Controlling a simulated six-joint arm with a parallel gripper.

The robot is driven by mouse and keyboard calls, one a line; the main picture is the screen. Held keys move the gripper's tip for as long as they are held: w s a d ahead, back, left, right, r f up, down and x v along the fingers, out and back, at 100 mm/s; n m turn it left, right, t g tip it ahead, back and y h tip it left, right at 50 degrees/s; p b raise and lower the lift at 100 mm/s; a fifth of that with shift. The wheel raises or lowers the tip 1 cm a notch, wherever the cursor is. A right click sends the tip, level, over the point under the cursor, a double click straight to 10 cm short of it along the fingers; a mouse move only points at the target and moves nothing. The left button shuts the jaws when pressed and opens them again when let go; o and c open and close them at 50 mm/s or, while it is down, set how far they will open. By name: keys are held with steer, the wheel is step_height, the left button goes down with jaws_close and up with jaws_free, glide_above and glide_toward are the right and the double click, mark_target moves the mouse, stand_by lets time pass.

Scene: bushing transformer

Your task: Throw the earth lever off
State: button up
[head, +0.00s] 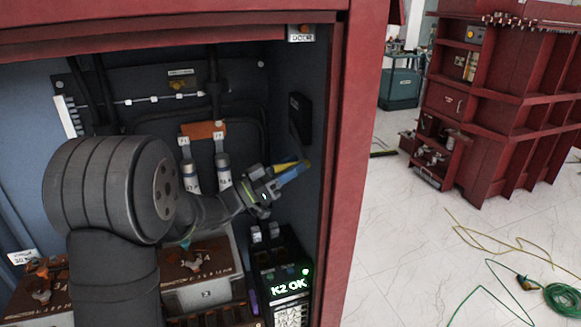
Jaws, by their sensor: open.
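My gripper (301,166) is inside the red cabinet, near its right inner wall. It points right and slightly up. A yellow strip and a blue strip extend from its front and look like its two fingers, slightly apart. I see nothing clearly held between them. A black box (300,117) is on the right wall just above the fingertips. I cannot clearly identify the earth lever; it may be hidden behind my gripper or arm, which cover the middle of the cabinet.
The red cabinet frame (350,150) stands close to the right of my gripper. Below is a black unit (283,270) with a lit "K2 OK" display. Two grey-white cylinders (223,170) hang behind my arm. Cables (563,300) lie on the open floor outside.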

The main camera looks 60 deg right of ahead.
jaws_close()
steer(key=shift+s+a+r+n, duration=0.25)
steer(key=shift+r+n, duration=0.3)
steer(key=shift+n, duration=0.15)
step_height(320, 180, up, 15)
steer(key=w+d+n+t+h, duration=0.1)
steer(key=n+t, duration=0.5)
steer(key=n, duration=0.7)
steer(key=shift+w+d+r, duration=0.15)
steer(key=shift+w+d, duration=0.1)
steer(key=shift+w, duration=0.05)
